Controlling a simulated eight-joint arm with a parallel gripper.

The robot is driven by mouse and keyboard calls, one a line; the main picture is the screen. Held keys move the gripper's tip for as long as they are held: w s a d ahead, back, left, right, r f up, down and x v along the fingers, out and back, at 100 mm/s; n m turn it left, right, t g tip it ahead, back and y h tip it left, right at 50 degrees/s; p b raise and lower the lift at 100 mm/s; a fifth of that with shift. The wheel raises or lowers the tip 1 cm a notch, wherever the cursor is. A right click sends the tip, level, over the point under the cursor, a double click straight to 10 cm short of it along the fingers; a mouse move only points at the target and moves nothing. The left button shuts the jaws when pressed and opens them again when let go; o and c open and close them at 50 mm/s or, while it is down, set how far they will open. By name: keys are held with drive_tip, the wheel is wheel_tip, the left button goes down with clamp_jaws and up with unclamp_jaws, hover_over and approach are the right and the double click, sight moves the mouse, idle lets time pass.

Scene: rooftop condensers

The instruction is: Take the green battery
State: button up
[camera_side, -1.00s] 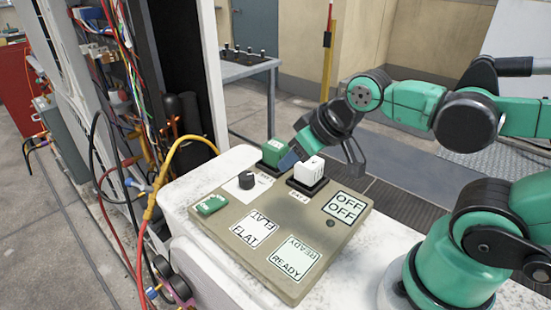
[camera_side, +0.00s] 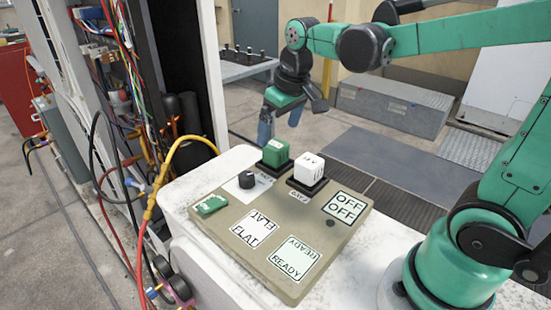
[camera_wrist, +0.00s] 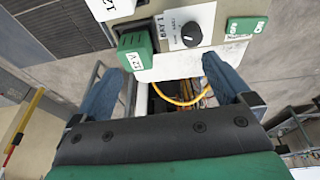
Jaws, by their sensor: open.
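The green battery (camera_side: 276,152) stands upright in a dark bay at the back left of the tan panel (camera_side: 220,226). In the wrist view the green battery (camera_wrist: 134,52), with a white 12V label, shows just ahead of and between my fingers. My gripper (camera_side: 282,124) is open and empty, above and behind the green battery in the side view, apart from it. Its two blue fingers also show spread in the wrist view (camera_wrist: 165,85). A white battery (camera_side: 309,168) sits in the bay to the right of the green one.
The panel holds a black knob (camera_side: 246,180), a small green switch (camera_side: 211,205), and FLAT (camera_side: 255,229), READY (camera_side: 293,259) and OFF (camera_side: 346,207) plates. An open cabinet with wires and a yellow hose (camera_side: 168,160) stands left. A grey table (camera_side: 232,68) is behind.

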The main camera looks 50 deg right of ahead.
sight(276, 144)
drive_tip(key=w+d+f+g, duration=0.1)
drive_tip(key=w+d+f, duration=0.1)
drive_tip(key=w+d+f+g, duration=0.1)
drive_tip(key=w+d+g, duration=0.1)
drive_tip(key=w, duration=0.1)
drive_tip(key=shift+d+f, duration=0.3)
drive_tip(key=shift+f, duration=3.05)
clamp_jaws()
